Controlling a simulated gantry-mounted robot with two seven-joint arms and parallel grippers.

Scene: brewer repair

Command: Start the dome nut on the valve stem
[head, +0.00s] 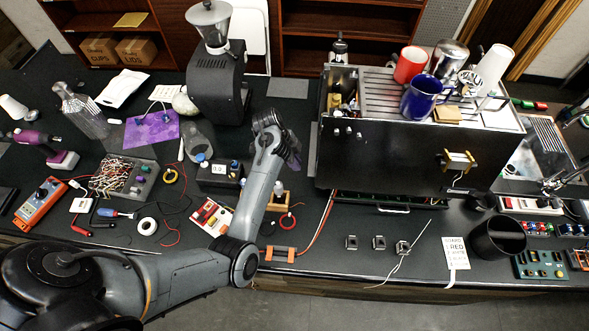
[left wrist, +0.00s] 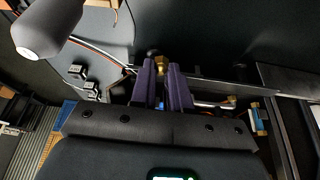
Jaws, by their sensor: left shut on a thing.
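My left gripper (head: 292,153) is at the left end of the black espresso machine (head: 400,150), its fingers mostly hidden behind my own wrist in the head view. In the left wrist view, the two purple fingers of my left gripper (left wrist: 163,72) are shut on a small brass nut (left wrist: 161,63), which shows at their tips. I take it to be the dome nut. A brass fitting on a metal pipe (left wrist: 228,101) lies to the right of the fingers, apart from them. I cannot tell which part is the valve stem, or whether the nut touches it. My right gripper is in neither view.
Wires and small black switch-like parts (left wrist: 76,72) lie left of the fingers in the wrist view. The grinder (head: 215,85) stands behind left of my gripper. Mugs, such as the blue one (head: 421,97), stand on the machine. Tools and wires crowd the bench's left side.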

